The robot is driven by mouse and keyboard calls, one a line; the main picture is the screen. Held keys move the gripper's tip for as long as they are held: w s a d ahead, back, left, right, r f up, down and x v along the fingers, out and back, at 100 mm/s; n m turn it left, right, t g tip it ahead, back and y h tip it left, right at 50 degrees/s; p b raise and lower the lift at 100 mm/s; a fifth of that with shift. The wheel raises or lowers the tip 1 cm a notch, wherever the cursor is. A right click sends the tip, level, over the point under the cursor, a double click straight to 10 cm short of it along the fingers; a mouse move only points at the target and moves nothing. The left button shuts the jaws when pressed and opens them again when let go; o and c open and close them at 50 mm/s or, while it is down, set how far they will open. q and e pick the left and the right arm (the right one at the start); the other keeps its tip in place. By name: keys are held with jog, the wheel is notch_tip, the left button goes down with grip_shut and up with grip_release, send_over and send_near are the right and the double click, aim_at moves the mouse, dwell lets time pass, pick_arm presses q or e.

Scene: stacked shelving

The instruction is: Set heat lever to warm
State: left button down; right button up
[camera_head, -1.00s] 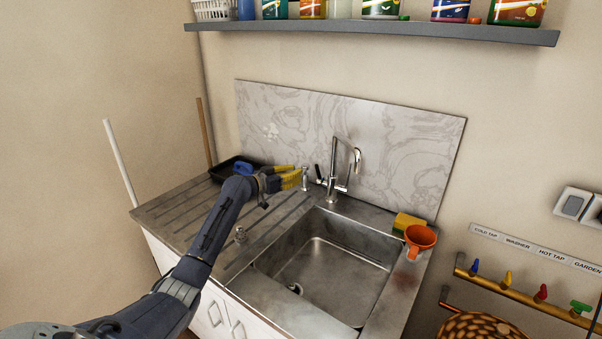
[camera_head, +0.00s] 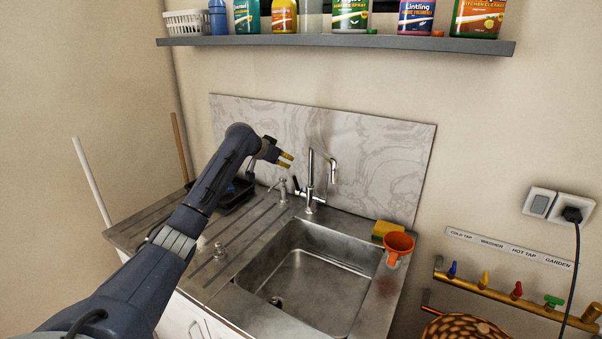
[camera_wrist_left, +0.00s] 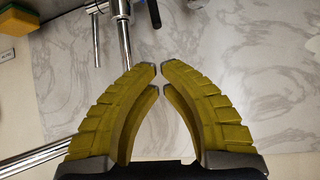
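The chrome tap (camera_head: 311,183) stands behind the sink in front of the marbled panel. Its small dark lever (camera_head: 296,185) sticks up on the left of the tap body. In the wrist view the tap body (camera_wrist_left: 122,32) comes in from the top, and a dark bar that looks like the lever (camera_wrist_left: 153,12) is right of it. My left gripper (camera_head: 289,160) hovers above and left of the lever, apart from it. Its yellow fingers (camera_wrist_left: 159,69) come together almost tip to tip, with nothing between them. Any lever marking is too small to read. My right gripper is out of view.
A soap dispenser (camera_head: 282,189) stands left of the tap. A sponge (camera_head: 384,229) and an orange funnel (camera_head: 398,247) sit at the sink's right. The shelf (camera_head: 340,42) with bottles hangs above.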

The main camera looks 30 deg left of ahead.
pick_arm(q)
jog(key=shift+s+f+x, duration=0.15)
jog(key=shift+f+x, duration=0.05)
jog(key=shift+x, duration=1.5)
jog(key=shift+s+f+x, duration=0.15)
jog(key=shift+f+x, duration=0.1)
jog(key=shift+x, duration=1.45)
jog(key=shift+s+f+x, duration=0.15)
jog(key=shift+f+x, duration=0.05)
jog(key=shift+x, duration=1.5)
jog(key=shift+a, duration=0.1)
